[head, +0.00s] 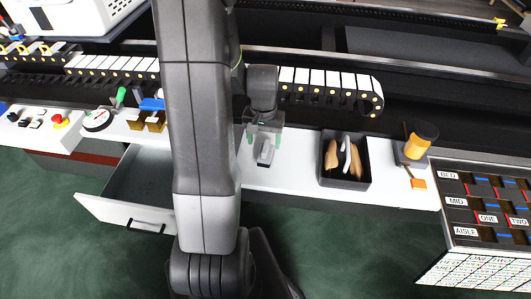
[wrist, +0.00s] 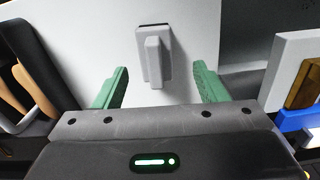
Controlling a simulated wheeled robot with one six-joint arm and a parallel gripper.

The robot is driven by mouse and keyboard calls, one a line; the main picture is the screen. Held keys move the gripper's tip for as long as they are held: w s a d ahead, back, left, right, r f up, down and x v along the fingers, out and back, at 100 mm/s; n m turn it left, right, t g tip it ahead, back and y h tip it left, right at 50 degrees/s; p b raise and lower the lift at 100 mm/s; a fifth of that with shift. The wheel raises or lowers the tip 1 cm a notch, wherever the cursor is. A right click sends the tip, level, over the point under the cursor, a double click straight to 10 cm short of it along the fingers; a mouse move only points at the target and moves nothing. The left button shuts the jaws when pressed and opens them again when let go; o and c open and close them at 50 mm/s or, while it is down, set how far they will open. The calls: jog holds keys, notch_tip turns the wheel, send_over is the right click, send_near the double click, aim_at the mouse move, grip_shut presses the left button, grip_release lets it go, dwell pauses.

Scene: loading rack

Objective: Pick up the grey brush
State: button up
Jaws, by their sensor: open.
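The grey brush (wrist: 153,62) lies on the white counter, a light grey block with a raised handle and a thin dark strip along its far edge. In the head view the brush (head: 265,154) shows just beyond my gripper's tips. My gripper (head: 264,138) is open, its two green fingers apart. In the wrist view the fingers of my gripper (wrist: 161,69) stand left and right of the brush, with clear space on both sides. Nothing is held. I cannot tell the height of the fingertips above the counter.
A dark box (head: 345,183) with tan and white items stands right of the brush, and an orange-and-dark cup (head: 418,145) farther right. A drawer (head: 122,215) hangs open at the left. A conveyor (head: 330,85) runs behind. The counter (head: 293,165) around the brush is clear.

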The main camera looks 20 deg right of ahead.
aim_at(266, 145)
jog(key=shift+s+d+f+p, duration=0.1)
jog(key=shift+f+p, duration=0.2)
jog(key=shift+f, duration=1.1)
jog(key=shift+s+d+f+p, duration=0.1)
jog(key=shift+f+p, duration=0.2)
jog(key=shift+f, duration=1.05)
jog(key=c, duration=1.1)
